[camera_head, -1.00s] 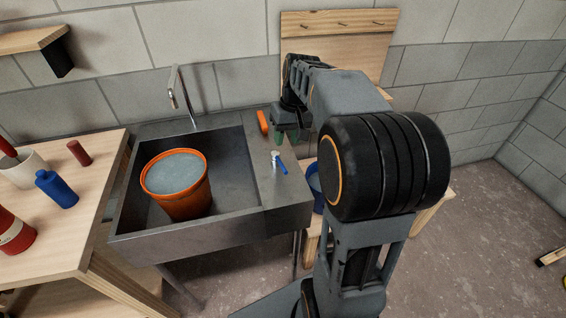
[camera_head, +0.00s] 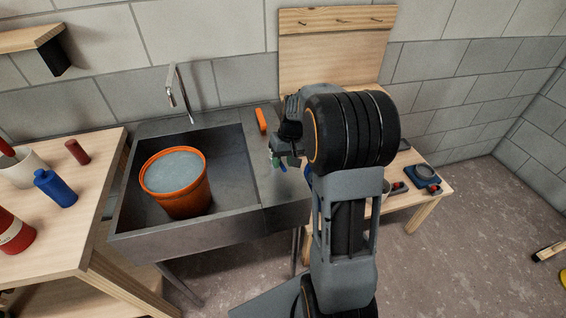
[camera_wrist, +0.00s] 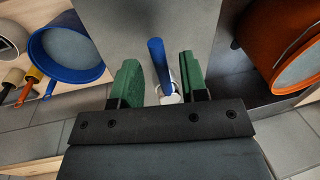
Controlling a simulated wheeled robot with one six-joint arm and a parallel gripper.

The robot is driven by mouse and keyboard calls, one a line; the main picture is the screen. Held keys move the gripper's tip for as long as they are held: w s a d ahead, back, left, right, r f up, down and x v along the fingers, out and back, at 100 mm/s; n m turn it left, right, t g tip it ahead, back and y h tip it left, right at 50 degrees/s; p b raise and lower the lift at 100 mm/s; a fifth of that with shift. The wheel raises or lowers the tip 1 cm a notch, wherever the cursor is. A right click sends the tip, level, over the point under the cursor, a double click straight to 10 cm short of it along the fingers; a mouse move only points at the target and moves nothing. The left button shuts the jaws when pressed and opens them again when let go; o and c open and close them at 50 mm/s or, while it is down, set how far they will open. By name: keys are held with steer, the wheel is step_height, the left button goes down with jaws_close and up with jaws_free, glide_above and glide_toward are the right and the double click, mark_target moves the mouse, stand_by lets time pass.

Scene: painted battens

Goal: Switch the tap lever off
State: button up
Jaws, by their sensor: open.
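The tap lever is a blue handle (camera_wrist: 158,60) on a white base (camera_wrist: 170,97), mounted on the steel ledge right of the sink basin. In the wrist view it stands between my gripper's two green fingers (camera_wrist: 159,74), with a gap visible on each side. My gripper is open. The metal tap spout (camera_head: 178,90) rises behind the basin.
A blue bucket (camera_wrist: 98,68) is left in the wrist view. A wooden table (camera_head: 95,215) with bottles adjoins the sink.

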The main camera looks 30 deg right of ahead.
steer(key=shift+a+f, duration=0.15)
steer(key=shift+f, duration=0.4)
jaws_close()
